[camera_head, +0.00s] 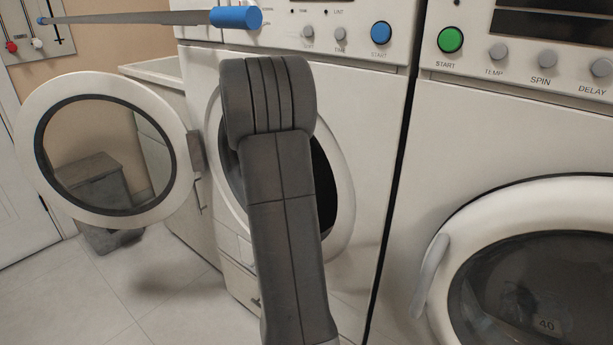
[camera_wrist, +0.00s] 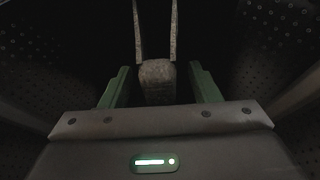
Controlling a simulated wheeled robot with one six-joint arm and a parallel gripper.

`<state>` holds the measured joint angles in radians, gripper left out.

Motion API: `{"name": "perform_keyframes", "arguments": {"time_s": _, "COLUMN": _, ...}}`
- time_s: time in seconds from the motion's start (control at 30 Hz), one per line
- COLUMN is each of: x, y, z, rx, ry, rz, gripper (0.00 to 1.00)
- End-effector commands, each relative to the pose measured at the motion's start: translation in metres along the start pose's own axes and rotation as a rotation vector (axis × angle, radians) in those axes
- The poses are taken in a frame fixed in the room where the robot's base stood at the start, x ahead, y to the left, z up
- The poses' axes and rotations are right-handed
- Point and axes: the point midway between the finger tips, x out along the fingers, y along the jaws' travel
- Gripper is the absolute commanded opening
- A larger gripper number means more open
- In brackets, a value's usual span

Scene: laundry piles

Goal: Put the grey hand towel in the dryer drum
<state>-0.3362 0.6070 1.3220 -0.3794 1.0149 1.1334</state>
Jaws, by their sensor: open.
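The dryer (camera_head: 370,130) stands in the middle of the head view with its round door (camera_head: 32,125) swung wide open to the left. The dark drum opening (camera_head: 324,190) is largely covered by my arm, which reaches into it. My gripper (camera_wrist: 158,68) shows in the wrist view with its green-sided fingers apart, inside a dark space with perforated walls, the drum (camera_wrist: 275,60). A small grey, speckled, cloth-like piece (camera_wrist: 157,84) lies between the fingers, possibly the grey hand towel; I cannot tell whether it touches them. Two pale narrow strips rise beyond it.
A second machine (camera_head: 430,150) with a shut round door (camera_head: 540,185) stands to the right. A blue-ended rod (camera_head: 236,17) crosses in front of the dryer's top. A grey bin (camera_head: 100,238) stands behind the open door. Tiled floor (camera_head: 60,300) is clear at the lower left.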

Motion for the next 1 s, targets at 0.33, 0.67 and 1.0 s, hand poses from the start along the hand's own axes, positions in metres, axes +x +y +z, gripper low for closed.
{"name": "perform_keyframes", "arguments": {"time_s": 0.33, "x": -0.021, "y": -0.001, "z": 0.051, "rx": 0.000, "ry": 0.000, "rz": -0.002, "gripper": 0.56}}
{"name": "perform_keyframes", "arguments": {"time_s": 0.67, "x": -0.023, "y": 0.000, "z": 0.054, "rx": 0.001, "ry": 0.000, "rz": 0.000, "gripper": 0.56}}
{"name": "perform_keyframes", "arguments": {"time_s": 1.0, "x": -0.023, "y": 0.000, "z": 0.054, "rx": 0.001, "ry": 0.000, "rz": -0.001, "gripper": 0.40}}
